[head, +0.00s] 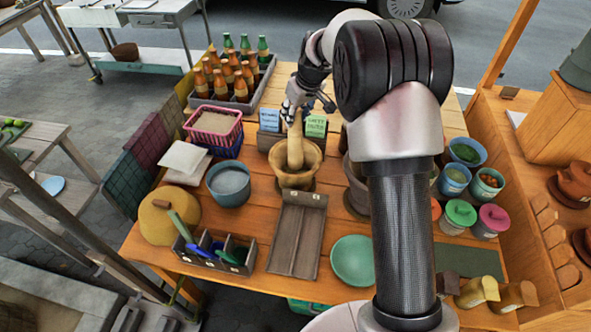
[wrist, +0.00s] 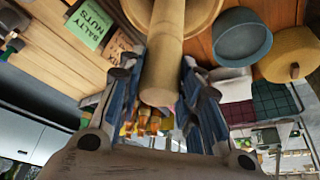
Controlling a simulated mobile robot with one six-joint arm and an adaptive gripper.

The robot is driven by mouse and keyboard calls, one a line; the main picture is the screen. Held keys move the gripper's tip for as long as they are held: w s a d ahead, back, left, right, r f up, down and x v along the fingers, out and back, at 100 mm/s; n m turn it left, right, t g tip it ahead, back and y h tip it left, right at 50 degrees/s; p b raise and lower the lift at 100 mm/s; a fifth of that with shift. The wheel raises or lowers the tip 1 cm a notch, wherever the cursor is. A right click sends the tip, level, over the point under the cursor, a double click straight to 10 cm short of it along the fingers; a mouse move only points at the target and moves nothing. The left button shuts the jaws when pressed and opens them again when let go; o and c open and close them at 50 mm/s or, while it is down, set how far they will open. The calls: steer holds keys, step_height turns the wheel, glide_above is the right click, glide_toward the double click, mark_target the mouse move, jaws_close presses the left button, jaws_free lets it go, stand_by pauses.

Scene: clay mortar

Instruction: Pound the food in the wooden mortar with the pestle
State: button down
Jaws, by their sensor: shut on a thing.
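The wooden mortar (head: 291,177) stands near the middle of the wooden table; its rim also shows at the top of the wrist view (wrist: 202,20). The wooden pestle (head: 295,148) is close to upright, with its lower end inside the mortar. My gripper (head: 297,108) is above the mortar, shut on the upper part of the pestle. In the wrist view, the pestle (wrist: 163,62) runs between the two fingers into the mortar. The food inside the mortar is hidden.
A blue-grey bowl (head: 228,186) stands left of the mortar, and a wooden tray (head: 310,225) lies in front. A pink basket (head: 214,124) and a bottle crate (head: 262,88) are behind left. A green sign (head: 316,126) stands behind. Lidded pots (head: 460,213) and bowls crowd the right.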

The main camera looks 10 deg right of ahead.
mark_target(295, 128)
steer(key=shift+f, duration=0.15)
step_height(295, 128, down, 6)
steer(key=b, duration=0.4)
steer(key=shift+r, duration=0.4)
